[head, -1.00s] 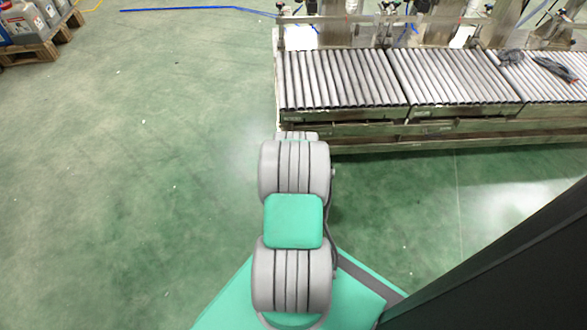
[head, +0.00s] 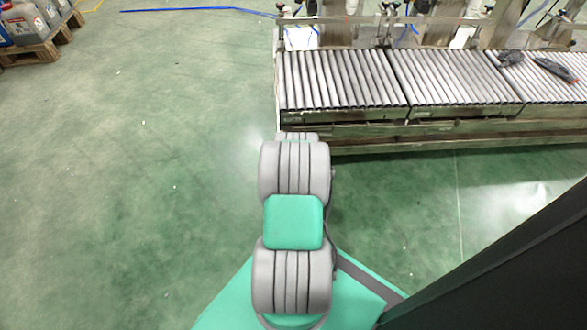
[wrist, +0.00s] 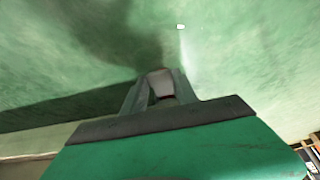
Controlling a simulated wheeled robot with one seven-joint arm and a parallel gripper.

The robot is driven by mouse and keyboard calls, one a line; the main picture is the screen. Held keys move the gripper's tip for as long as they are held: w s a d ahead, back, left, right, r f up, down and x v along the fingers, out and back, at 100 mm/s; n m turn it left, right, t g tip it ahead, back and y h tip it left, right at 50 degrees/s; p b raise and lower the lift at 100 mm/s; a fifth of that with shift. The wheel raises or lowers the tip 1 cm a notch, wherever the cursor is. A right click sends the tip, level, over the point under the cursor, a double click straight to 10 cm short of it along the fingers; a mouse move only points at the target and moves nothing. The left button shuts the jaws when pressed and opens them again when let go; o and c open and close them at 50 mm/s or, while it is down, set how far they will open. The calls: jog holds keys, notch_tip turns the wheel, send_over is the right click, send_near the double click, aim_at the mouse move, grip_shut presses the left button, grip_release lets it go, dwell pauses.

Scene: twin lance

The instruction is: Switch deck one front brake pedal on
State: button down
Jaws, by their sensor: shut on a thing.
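In the wrist view my gripper (wrist: 160,88) points down over green floor. Its two grey fingers are closed in on a small pale thing (wrist: 159,80) with a reddish spot at its base. I cannot tell what this thing is. In the head view my gripper is hidden beyond my grey and green arm. The roller conveyor decks (head: 345,82) stand ahead and to the right. I cannot make out a front brake pedal on deck one in either view.
A dark tool-like item (head: 553,70) lies on the rollers at the right. Posts and hoses line the conveyor's back edge. Containers on a wooden pallet (head: 35,50) stand at the far left. A blue hose (head: 190,9) crosses the far floor. The left floor is clear.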

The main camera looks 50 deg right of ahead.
jog(key=shift+s+a+f+t+h+b, duration=0.15)
jog(key=shift+f+t+h+b, duration=0.15)
jog(key=shift+f+h, duration=0.1)
jog(key=shift+s+a+f+t+h+b, duration=0.1)
jog(key=shift+f+t+h+b, duration=0.1)
jog(key=shift+f+t+h, duration=0.15)
jog(key=shift+f+t+h+b, duration=0.65)
jog(key=shift+f+h+b, duration=0.1)
jog(key=shift+b, duration=0.3)
jog(key=shift+f+t+h+b, duration=0.25)
jog(key=shift+t+h+b, duration=0.3)
jog(key=shift+b, duration=0.4)
jog(key=shift+h, duration=0.25)
jog(key=c, duration=1)
grip_release()
jog(key=shift+o, duration=0.2)
